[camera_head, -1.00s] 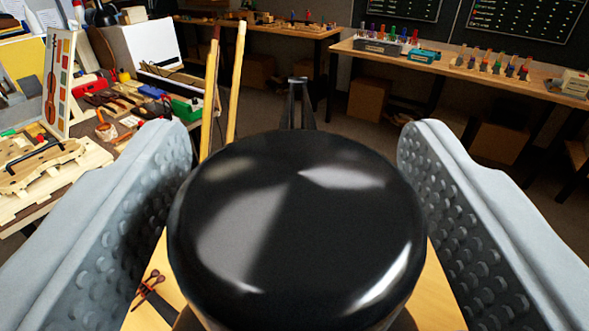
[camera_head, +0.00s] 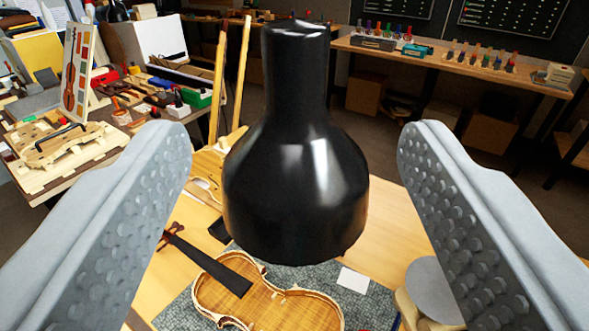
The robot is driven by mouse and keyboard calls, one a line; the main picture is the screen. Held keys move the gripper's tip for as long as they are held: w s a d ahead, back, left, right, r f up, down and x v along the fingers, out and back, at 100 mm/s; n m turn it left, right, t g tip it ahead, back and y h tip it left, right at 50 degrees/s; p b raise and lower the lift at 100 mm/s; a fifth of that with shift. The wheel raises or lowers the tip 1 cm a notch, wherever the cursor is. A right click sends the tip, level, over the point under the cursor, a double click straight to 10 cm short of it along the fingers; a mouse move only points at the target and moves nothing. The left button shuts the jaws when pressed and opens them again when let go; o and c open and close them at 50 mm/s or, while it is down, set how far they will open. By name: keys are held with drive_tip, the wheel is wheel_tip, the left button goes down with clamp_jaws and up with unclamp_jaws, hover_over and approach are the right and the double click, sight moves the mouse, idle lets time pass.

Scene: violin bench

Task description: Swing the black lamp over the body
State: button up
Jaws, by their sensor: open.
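The black lamp (camera_head: 295,185) shows as a glossy bell-shaped shade with a narrow neck on top, upright in the middle of the view. My gripper (camera_head: 295,145) is open, with one grey studded finger on each side of the shade. Clear gaps show between both fingers and the shade, so neither appears to touch it. The violin body (camera_head: 270,302), golden wood with a dark fingerboard, lies on a grey mat (camera_head: 185,314) below and beyond the shade's lower rim. The shade hides part of the bench, and the lamp's arm is mostly hidden behind it.
A light wooden bench top (camera_head: 385,230) spreads below, with a white card (camera_head: 353,280) on the mat. A cluttered side table (camera_head: 60,175) stands at left. Two upright wooden strips (camera_head: 238,70) rise behind the shade. A back bench (camera_head: 450,62) holds small tools.

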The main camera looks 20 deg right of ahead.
drive_tip(key=shift+v, duration=0.8)
drive_tip(key=w+a+f+n+y, duration=0.1)
drive_tip(key=a+f+n+y, duration=0.1)
drive_tip(key=f, duration=1.1)
drive_tip(key=w+a+f+n+y, duration=0.1)
drive_tip(key=a+f+y, duration=0.3)
drive_tip(key=f, duration=0.9)
drive_tip(key=a+n, duration=0.1)
drive_tip(key=a, duration=0.2)
drive_tip(key=shift+w+f+t+y, duration=0.3)
drive_tip(key=shift+t+y, duration=0.1)
